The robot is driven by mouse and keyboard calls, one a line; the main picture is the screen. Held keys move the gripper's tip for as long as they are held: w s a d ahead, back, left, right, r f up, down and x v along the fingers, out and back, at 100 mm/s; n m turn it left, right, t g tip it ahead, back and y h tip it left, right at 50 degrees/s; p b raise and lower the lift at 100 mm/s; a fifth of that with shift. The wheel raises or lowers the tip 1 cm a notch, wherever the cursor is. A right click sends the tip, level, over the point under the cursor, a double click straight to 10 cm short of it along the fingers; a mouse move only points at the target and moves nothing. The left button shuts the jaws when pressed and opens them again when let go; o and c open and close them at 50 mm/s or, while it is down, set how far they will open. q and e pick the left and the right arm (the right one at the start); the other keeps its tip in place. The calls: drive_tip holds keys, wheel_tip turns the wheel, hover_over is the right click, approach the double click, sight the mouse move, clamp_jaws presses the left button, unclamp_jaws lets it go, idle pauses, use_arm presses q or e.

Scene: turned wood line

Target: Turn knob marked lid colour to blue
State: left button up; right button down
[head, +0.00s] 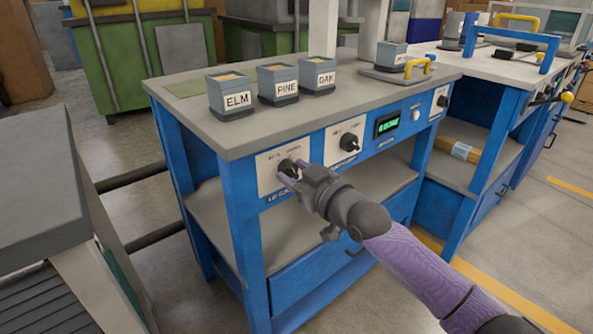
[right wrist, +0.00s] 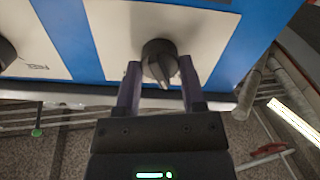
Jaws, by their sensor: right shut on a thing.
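A dark round knob (head: 286,166) sits on the left white plate (head: 266,166) of the blue bench front. Lettering is on the plate, partly hidden by my gripper and too small to read surely. My right gripper (head: 292,171) reaches it from the front right and is shut on the knob. In the right wrist view the knob (right wrist: 159,58) stands between the two fingers of my right gripper (right wrist: 161,76), its pointer bar toward the gripper. Which mark the pointer faces cannot be told. My left gripper is not in view.
A second knob (head: 349,142) is on the plate to the right, beside a green-lit display (head: 387,124). Bins marked ELM (head: 237,100), PINE (head: 286,88) and OAK (head: 325,79) stand on the bench top (head: 190,110). Open floor lies before the bench.

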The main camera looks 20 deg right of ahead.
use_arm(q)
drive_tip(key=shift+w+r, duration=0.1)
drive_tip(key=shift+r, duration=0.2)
use_arm(e)
drive_tip(key=shift+n, duration=0.8)
drive_tip(key=shift+f, duration=0.1)
drive_tip(key=shift+c, duration=0.9)
unclamp_jaws()
use_arm(q)
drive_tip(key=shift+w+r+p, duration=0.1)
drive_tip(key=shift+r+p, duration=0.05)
drive_tip(key=shift+p, duration=0.25)
use_arm(e)
drive_tip(key=shift+s, duration=0.15)
use_arm(q)
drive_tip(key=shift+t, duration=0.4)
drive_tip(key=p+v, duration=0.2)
drive_tip(key=p, duration=0.1)
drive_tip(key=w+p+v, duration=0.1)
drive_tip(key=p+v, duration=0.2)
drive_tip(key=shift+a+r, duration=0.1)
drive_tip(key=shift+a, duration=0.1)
use_arm(e)
drive_tip(key=v, duration=0.9)
drive_tip(key=shift+s+d, duration=0.15)
drive_tip(key=shift+s, duration=0.15)
